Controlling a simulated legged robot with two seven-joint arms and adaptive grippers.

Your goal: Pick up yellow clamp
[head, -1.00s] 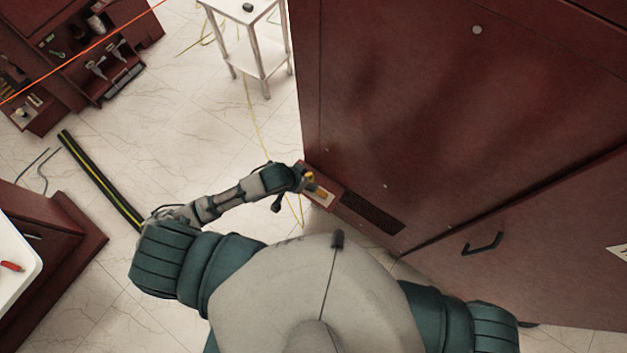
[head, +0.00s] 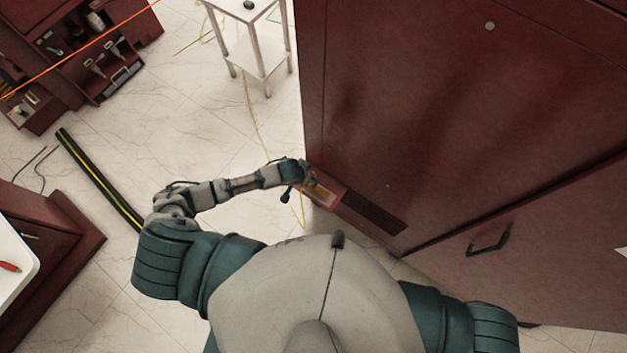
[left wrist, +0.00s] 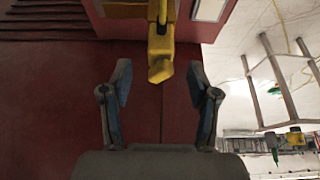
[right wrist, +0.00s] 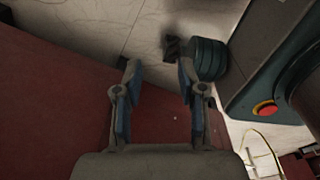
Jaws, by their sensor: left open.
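The yellow clamp (left wrist: 160,50) shows in the left wrist view, at the top middle, in front of a recess in the dark red cabinet. My left gripper (left wrist: 158,82) is open. Its fingers are spread on either side of the clamp's lower end, and I see no contact. In the head view my left gripper (head: 309,176) is at the cabinet's low corner, beside a small opening with a yellowish patch (head: 322,193). My right gripper (right wrist: 160,74) is open and empty in the right wrist view, near a dark red surface. It is hidden in the head view.
The tall dark red cabinet (head: 420,90) fills the right side. A white stand (head: 262,55) is behind my left arm. A black and yellow strip (head: 95,175) lies on the tiled floor. A white-topped table (head: 15,270) is at the left edge.

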